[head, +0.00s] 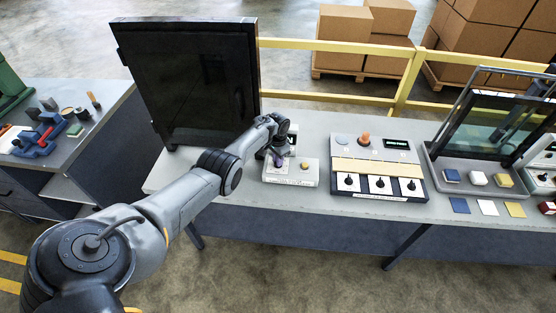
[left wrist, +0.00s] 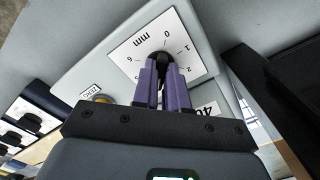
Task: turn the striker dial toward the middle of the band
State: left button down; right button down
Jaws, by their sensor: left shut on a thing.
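The dial (left wrist: 135,52) has a black knob on a white face marked "mm", with numbers such as 0, 1, 2, 5 and 6 around it. It sits on a small light-grey box (head: 291,180) on the bench. My left gripper (head: 277,160) is over the left part of that box. In the left wrist view its purple fingers (left wrist: 163,66) are shut on the black knob. The fingers hide much of the knob and the lower part of the scale, so I cannot tell the pointer's setting. My right gripper is out of view.
A yellow button (head: 304,166) is on the same box. A black cabinet (head: 190,85) stands behind left. A panel with several black knobs (head: 377,168) stands to the right, then a tilted glass-fronted frame (head: 495,120). The bench's front strip (head: 250,200) is clear.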

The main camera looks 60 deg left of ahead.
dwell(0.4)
pick_arm(q)
jog(key=c, duration=1.2)
grip_release()
jog(key=shift+o, duration=0.2)
notch_tip(320, 180, up, 11)
jog(key=p, duration=0.5)
jog(key=shift+p, duration=0.35)
jog(key=shift+f, duration=0.1)
